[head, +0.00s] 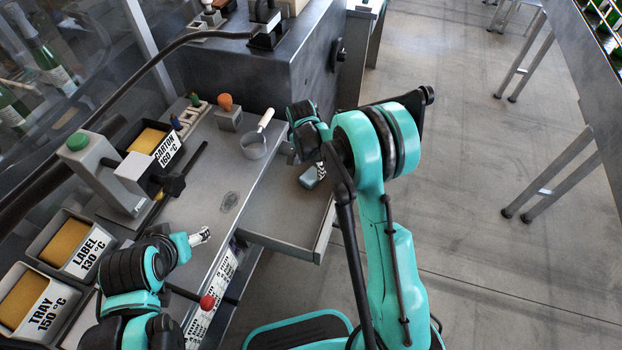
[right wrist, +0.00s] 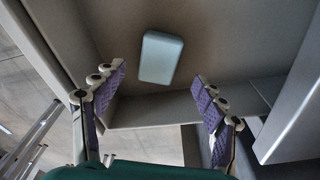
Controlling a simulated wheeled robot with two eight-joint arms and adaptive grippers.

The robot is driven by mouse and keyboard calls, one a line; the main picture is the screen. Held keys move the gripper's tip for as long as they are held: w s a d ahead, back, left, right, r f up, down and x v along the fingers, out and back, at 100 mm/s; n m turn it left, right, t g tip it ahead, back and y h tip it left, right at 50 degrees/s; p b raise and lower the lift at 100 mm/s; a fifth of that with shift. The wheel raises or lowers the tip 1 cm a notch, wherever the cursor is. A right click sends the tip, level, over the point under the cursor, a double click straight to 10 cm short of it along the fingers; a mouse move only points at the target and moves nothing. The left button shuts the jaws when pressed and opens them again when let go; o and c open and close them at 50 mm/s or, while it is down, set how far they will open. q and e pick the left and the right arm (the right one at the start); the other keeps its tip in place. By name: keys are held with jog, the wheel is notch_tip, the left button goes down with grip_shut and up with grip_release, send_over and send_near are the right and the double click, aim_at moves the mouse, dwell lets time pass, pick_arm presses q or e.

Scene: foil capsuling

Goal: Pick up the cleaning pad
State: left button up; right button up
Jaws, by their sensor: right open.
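The cleaning pad is a pale blue, rounded block (right wrist: 161,57) lying on the floor of an open drawer in the right wrist view. It also shows in the head view (head: 309,177), partly covered by my right gripper. My right gripper (right wrist: 160,82) is open and empty, its purple-padded fingers spread wide. In the right wrist view the pad lies beyond the fingertips, in line with the gap between them. My left gripper (head: 200,237) is over the bench at lower left, away from the pad; its jaw state is unclear.
The open drawer (head: 262,230) has low walls around the pad. On the bench stand a wooden-handled metal cup (head: 254,146), a heated press (head: 105,175) and labelled trays (head: 74,245). A red knob (head: 207,302) sticks out near my left arm.

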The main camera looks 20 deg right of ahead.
aim_at(311, 175)
jog(key=f, duration=0.1)
jog(key=f+b, duration=0.1)
jog(key=f, duration=0.1)
jog(key=f+b, duration=0.1)
jog(key=shift+w+d+f, duration=0.1)
jog(key=shift+d+f, duration=0.15)
jog(key=shift+f, duration=0.15)
jog(key=shift+r, duration=0.1)
jog(key=shift+c, duration=1.3)
jog(key=c, duration=1)
